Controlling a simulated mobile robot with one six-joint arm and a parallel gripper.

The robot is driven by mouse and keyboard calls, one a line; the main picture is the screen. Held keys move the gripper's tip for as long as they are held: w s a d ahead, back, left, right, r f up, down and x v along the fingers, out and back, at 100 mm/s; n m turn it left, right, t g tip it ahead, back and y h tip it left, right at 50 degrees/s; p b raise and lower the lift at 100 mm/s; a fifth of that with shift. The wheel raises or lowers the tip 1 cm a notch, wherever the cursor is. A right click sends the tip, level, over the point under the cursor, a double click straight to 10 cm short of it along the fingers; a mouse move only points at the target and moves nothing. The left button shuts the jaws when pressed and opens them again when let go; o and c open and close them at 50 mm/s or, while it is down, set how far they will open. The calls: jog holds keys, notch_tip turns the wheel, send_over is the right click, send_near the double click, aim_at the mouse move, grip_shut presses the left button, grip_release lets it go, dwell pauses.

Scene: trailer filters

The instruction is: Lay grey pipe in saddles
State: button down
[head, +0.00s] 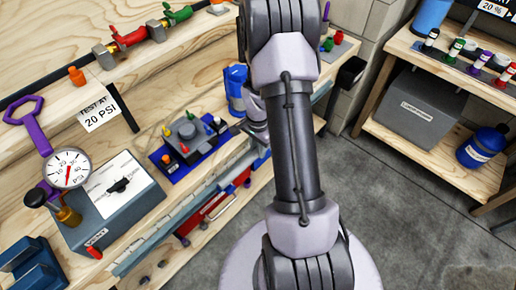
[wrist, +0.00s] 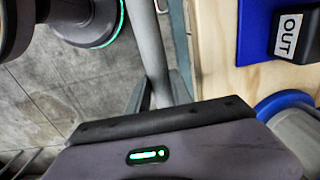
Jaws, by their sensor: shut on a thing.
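In the wrist view, the grey pipe (wrist: 149,42) runs up from between the fingers of my gripper (wrist: 157,92) to the top edge. The gripper is shut on it, and the pipe is clear of the bench edge to its right. In the head view, my arm hides most of the gripper, and I cannot make out the pipe there. A dark blue notched block (head: 30,266) at the lower left of the bench may be a saddle; it is cut off by the frame.
The wooden bench (head: 160,65) holds a gauge (head: 67,169), a grey control box (head: 110,203), a blue plate with a valve block (head: 188,137) and a blue can (head: 236,88). A shelf (head: 440,140) stands right. Grey floor (head: 400,200) lies open between.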

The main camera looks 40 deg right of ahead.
jog(key=shift+f+b, duration=1.75)
jog(key=shift+f, duration=0.2)
jog(key=c, duration=1.1)
grip_release()
jog(key=shift+o, duration=0.2)
notch_tip(320, 180, up, 18)
jog(key=p, duration=0.7)
jog(key=shift+f, duration=0.25)
